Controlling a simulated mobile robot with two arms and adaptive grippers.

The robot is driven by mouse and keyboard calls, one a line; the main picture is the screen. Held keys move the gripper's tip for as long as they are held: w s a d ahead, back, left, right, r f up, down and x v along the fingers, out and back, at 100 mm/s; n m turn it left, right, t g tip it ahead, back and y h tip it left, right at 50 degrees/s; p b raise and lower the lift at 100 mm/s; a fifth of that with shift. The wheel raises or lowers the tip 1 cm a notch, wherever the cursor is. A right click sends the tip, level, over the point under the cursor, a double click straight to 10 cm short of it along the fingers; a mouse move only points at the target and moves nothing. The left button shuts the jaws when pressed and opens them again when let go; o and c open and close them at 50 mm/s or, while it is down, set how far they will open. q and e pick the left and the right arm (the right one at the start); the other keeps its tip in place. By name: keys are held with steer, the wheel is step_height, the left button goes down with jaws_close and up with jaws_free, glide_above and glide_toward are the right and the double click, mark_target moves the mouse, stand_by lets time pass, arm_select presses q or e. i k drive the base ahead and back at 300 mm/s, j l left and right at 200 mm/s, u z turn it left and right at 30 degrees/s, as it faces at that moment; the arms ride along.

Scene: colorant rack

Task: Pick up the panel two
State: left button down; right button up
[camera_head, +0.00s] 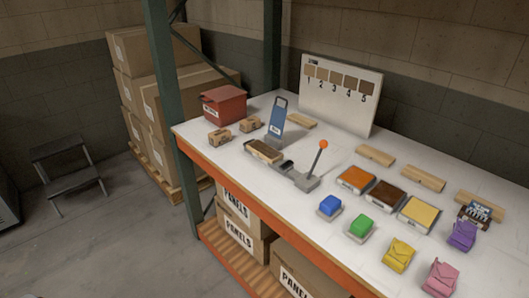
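No panel on the table carries a number I can read, so I cannot tell which one is panel two. A white board (330,110) stands at the back of the table with a row of brown swatches numbered 1 to 5. Several light wooden pieces lie in a spaced row along the back: one by the board (302,121), one right of it (376,155), one further right (424,178) and one near the right edge (480,206). Boxes labelled PANELS (239,237) sit on the lower shelf. Neither of my grippers is in view.
The white table (300,215) holds a grey lever device (306,182) with an orange knob, an orange tray (356,179), a brown tray (384,195), a yellow tray (418,212), coloured blocks and bags, and a red box (224,105). A green post (167,90) rises at the left corner.

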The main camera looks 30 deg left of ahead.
mark_target(267, 152)
steer(key=i+j+z, duration=0.1)
steer(key=j, duration=0.4)
steer(key=i+j+z, duration=0.15)
steer(key=j, duration=0.35)
steer(key=j+z, duration=0.1)
steer(key=j, duration=0.4)
